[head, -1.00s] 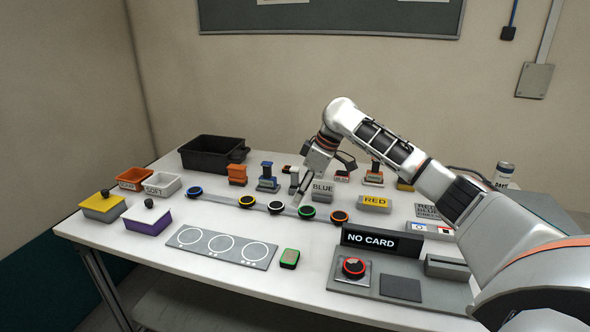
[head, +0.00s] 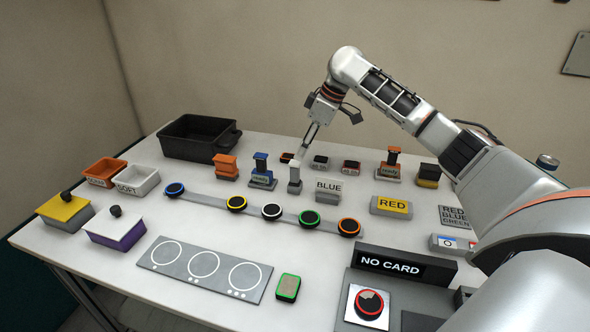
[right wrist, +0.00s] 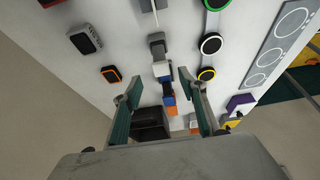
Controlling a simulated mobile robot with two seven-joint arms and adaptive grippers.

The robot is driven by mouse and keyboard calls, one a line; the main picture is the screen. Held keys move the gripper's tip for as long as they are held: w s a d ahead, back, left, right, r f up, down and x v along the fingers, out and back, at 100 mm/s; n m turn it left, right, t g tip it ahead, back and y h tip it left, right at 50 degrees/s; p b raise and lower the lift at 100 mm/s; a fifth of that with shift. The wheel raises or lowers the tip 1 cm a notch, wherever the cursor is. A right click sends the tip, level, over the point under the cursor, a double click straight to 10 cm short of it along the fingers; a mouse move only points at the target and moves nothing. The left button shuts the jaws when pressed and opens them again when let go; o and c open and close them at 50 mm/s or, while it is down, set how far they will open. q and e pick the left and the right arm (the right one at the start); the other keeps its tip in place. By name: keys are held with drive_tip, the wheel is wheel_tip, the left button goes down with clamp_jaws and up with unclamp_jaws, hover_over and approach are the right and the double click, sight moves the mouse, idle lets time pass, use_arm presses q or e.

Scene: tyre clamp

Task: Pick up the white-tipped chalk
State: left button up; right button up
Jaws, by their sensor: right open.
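The white-tipped chalk (head: 295,174) stands upright on the table, with a pale top and a grey lower part. In the right wrist view its white part (right wrist: 162,69) lies just beyond the fingertips, near the middle of the gap. My right gripper (head: 304,147) is above it in the head view, pointing down. In the right wrist view the gripper (right wrist: 158,84) has its two fingers wide apart with nothing held between them. My left gripper is not in view.
A blue-topped stamp-like piece (head: 262,172) and an orange one (head: 226,166) stand to the left. A strip with several coloured discs (head: 271,212) runs in front. A black bin (head: 199,140) is behind left.

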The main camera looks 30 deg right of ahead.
sight(296, 162)
drive_tip(key=shift+x, duration=1.25)
drive_tip(key=b+x, duration=0.1)
drive_tip(key=x, duration=0.4)
drive_tip(key=shift+a, duration=0.1)
drive_tip(key=shift+r, duration=0.1)
clamp_jaws()
